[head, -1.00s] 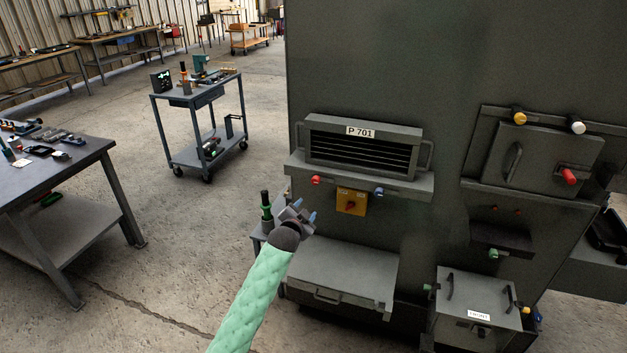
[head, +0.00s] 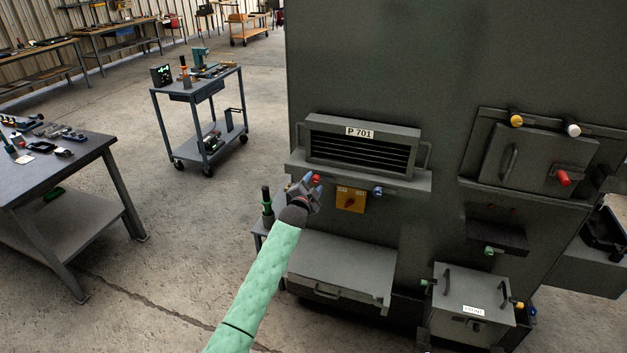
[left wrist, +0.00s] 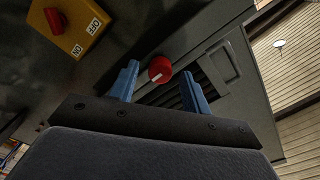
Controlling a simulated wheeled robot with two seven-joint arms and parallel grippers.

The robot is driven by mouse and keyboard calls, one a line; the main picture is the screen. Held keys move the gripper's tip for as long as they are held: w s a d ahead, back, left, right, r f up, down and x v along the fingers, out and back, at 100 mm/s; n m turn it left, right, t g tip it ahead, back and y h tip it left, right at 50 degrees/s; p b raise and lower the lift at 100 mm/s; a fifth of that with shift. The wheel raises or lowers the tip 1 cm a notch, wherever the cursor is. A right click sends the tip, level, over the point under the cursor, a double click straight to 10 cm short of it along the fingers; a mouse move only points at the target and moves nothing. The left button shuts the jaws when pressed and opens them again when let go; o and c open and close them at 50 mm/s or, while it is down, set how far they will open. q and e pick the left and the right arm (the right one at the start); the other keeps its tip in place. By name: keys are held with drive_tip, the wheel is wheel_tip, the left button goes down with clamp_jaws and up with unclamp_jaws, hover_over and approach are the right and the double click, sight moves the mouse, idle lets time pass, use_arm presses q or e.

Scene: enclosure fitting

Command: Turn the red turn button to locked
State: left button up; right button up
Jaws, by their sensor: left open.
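The red turn button (head: 316,178) sits at the left end of the ledge under the P 701 vented unit. In the left wrist view the round red button (left wrist: 160,69) carries a white mark and shows between and beyond the two blue fingers. My left gripper (head: 311,184) is open and empty, right in front of the button. In the left wrist view its fingers (left wrist: 160,86) stand on either side of the button; I cannot tell whether they touch it.
A yellow ON/OFF switch plate (head: 351,199) with a red knob is close by on the right. A grey box (head: 340,268) juts out below. A small stand with a green-banded tool (head: 267,205) is left of my gripper.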

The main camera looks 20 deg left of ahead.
use_arm(q)
drive_tip(key=shift+w, duration=0.35)
drive_tip(key=shift+c, duration=0.2)
drive_tip(key=c, duration=1)
drive_tip(key=shift+o, duration=0.2)
